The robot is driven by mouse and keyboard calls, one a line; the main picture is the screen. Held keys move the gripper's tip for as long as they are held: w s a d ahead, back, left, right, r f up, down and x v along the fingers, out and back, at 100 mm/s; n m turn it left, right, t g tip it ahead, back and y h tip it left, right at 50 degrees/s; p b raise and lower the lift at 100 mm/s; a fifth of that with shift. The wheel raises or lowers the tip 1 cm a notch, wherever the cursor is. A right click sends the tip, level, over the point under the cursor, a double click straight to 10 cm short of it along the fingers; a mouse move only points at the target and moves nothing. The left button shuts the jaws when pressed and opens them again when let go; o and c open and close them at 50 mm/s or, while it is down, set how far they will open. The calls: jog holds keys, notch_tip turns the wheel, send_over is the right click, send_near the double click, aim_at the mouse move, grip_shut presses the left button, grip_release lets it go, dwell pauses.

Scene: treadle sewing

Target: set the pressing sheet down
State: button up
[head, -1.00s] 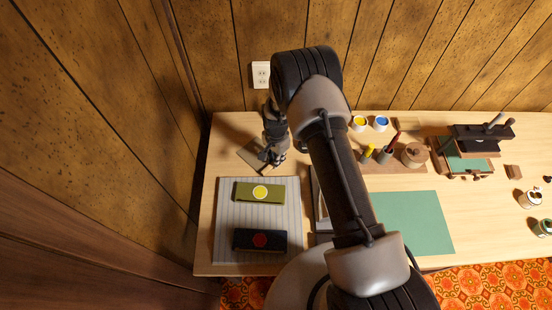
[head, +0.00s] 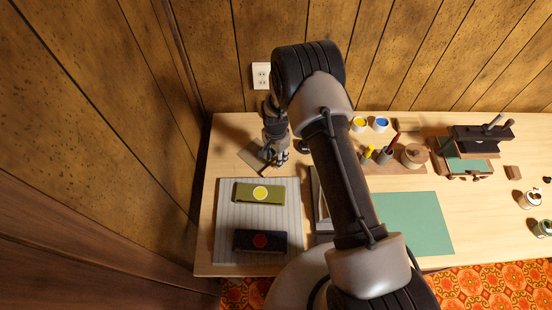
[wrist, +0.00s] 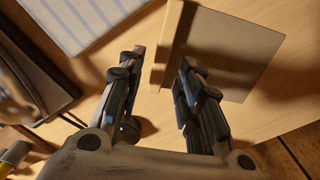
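The pressing sheet, a thin tan square with a raised strip along one edge, lies on the table at the back left in the head view (head: 252,157). In the wrist view the sheet (wrist: 240,50) appears to rest flat on the wood. My gripper (wrist: 163,58) is open, with its fingers apart on either side of the strip end. No clear contact with the strip shows. In the head view my gripper (head: 274,160) is at the sheet's right edge, partly covering it.
A striped mat (head: 226,220) in front holds an olive folded piece (head: 252,201) and a dark folded piece (head: 246,240). A green mat (head: 415,225), paint cups and a wooden pot (head: 414,155) are to the right. The panelled wall stands close behind and left.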

notch_tip(320, 180, up, 25)
jog(key=s+d+n+t+p, duration=0.1)
jog(key=d+n+p, duration=0.1)
jog(key=d, duration=0.1)
jog(key=s+d+r+n+t, duration=0.1)
jog(key=s+d+r, duration=0.1)
jog(key=s+r, duration=0.3)
jog(key=s+d+r+n, duration=0.1)
jog(key=s+r, duration=0.1)
jog(key=r, duration=0.5)
jog(key=s+d+r+n+t, duration=0.1)
jog(key=s+r, duration=0.3)
jog(key=s, duration=0.6)
jog(key=s+d+r+n+t, duration=0.1)
jog(key=s+d+r+n, duration=0.3)
jog(key=s, duration=0.7)
jog(key=shift+s+r+t, duration=0.25)
jog(key=shift+r+t, duration=0.05)
jog(key=shift+d, duration=0.1)
